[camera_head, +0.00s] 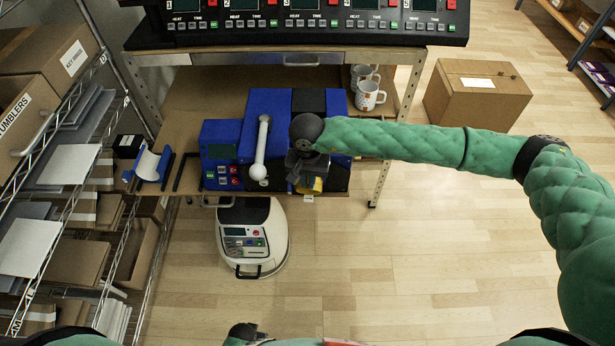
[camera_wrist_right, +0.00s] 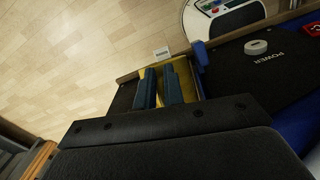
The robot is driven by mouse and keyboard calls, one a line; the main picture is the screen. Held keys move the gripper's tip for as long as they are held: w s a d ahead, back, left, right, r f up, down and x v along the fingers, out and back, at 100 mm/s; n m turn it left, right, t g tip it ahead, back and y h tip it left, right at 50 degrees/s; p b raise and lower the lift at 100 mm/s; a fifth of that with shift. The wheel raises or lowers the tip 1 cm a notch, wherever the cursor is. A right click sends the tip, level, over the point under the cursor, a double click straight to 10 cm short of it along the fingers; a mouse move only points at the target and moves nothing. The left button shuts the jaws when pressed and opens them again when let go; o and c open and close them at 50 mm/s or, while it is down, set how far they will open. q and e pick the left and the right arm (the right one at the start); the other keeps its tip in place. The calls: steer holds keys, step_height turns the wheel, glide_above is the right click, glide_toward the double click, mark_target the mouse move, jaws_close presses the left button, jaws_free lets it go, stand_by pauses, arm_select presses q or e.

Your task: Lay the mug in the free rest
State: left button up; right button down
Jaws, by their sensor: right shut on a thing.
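My right gripper (camera_head: 308,178) is over the front right part of the blue and black press (camera_head: 268,108). In the right wrist view its two blue fingers (camera_wrist_right: 160,88) are closed on a yellow thing (camera_wrist_right: 184,68). The yellow thing also shows below the gripper in the head view (camera_head: 316,185). It is mostly hidden, and I cannot tell whether it is a mug. Two white mugs with orange marks, one behind (camera_head: 364,74) and one in front (camera_head: 369,96), stand upright at the bench's right. I cannot make out a free rest.
The press has a white-knobbed lever (camera_head: 261,150) left of my gripper. A blue holder with a white sheet (camera_head: 149,164) stands at the bench's left. A white machine (camera_head: 250,240) is on the floor below. Shelving (camera_head: 50,190) lines the left.

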steer(key=shift+s+d, duration=0.1)
steer(key=shift+s, duration=0.05)
steer(key=shift+s+r+b, duration=0.15)
steer(key=shift+s+b, duration=0.25)
steer(key=shift+s, duration=0.95)
steer(key=shift+s+r+b, duration=0.1)
steer(key=shift+s+b, duration=0.25)
steer(key=shift+s, duration=1)
steer(key=shift+r, duration=0.15)
step_height(320, 180, up, 5)
steer(key=shift+f, duration=0.1)
stand_by(0.6)
